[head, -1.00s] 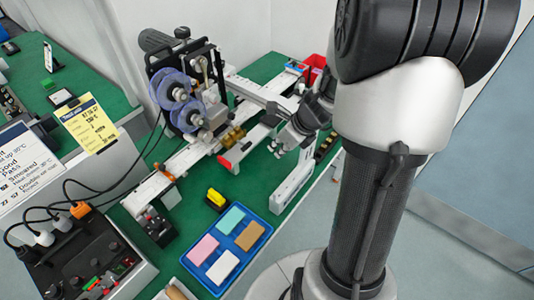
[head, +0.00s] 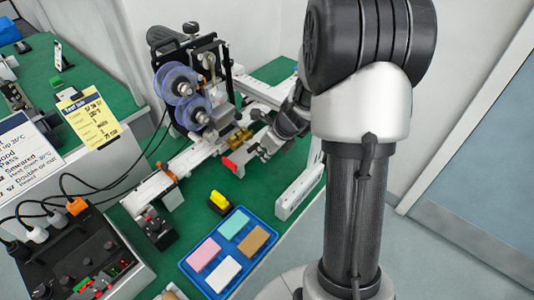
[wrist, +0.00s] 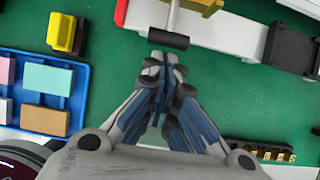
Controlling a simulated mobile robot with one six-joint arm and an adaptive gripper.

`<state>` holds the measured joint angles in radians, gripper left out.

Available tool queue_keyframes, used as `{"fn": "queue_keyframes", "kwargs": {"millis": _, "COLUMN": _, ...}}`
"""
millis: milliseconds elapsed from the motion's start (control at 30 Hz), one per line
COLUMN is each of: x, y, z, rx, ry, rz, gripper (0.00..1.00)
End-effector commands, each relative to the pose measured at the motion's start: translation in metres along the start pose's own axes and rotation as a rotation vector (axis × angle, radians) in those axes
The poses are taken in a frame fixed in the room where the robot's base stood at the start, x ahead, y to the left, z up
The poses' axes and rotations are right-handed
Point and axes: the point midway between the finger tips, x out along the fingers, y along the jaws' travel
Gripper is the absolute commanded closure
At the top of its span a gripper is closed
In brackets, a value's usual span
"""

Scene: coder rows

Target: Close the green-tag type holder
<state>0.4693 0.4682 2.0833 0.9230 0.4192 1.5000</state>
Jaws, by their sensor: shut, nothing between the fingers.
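The coder machine (head: 190,95) with blue reels stands on the green bench in the head view. Its brass-coloured part (head: 241,139) and a red-ended white bar (head: 230,163) are beside my gripper (head: 262,152). In the wrist view my gripper (wrist: 163,66) is shut and empty. Its tips are just below a black crossbar handle (wrist: 168,38) on a metal rod; I cannot tell if they touch. No green tag shows clearly, so I cannot tell which part is the green-tag holder. My arm hides part of the machine's right side.
A blue tray (head: 188,265) with coloured blocks and a yellow-black block (head: 220,202) lie left of my gripper. A black strip (wrist: 262,151) with several brass pieces lies at lower right in the wrist view. A control box (head: 75,262) with cables is at front left.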

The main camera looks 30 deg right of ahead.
Motion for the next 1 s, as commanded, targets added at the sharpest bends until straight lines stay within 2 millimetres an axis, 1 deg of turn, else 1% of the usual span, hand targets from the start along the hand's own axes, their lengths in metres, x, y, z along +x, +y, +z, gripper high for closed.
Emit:
{"fn": "queue_keyframes", "kwargs": {"millis": 167, "x": 0.000, "y": 0.000, "z": 0.001, "rx": 0.000, "ry": 0.000, "rz": 0.001, "gripper": 1.00}}
{"fn": "queue_keyframes", "kwargs": {"millis": 267, "x": 0.003, "y": 0.000, "z": 0.012, "rx": -0.002, "ry": 0.001, "rz": 0.002, "gripper": 1.00}}
{"fn": "queue_keyframes", "kwargs": {"millis": 400, "x": 0.011, "y": 0.000, "z": 0.031, "rx": -0.003, "ry": 0.001, "rz": 0.002, "gripper": 1.00}}
{"fn": "queue_keyframes", "kwargs": {"millis": 500, "x": 0.016, "y": 0.000, "z": 0.037, "rx": -0.001, "ry": 0.000, "rz": 0.000, "gripper": 1.00}}
{"fn": "queue_keyframes", "kwargs": {"millis": 867, "x": 0.018, "y": 0.000, "z": 0.037, "rx": 0.000, "ry": 0.000, "rz": 0.000, "gripper": 1.00}}
{"fn": "queue_keyframes", "kwargs": {"millis": 1000, "x": 0.019, "y": -0.003, "z": 0.033, "rx": 0.001, "ry": 0.000, "rz": 0.000, "gripper": 1.00}}
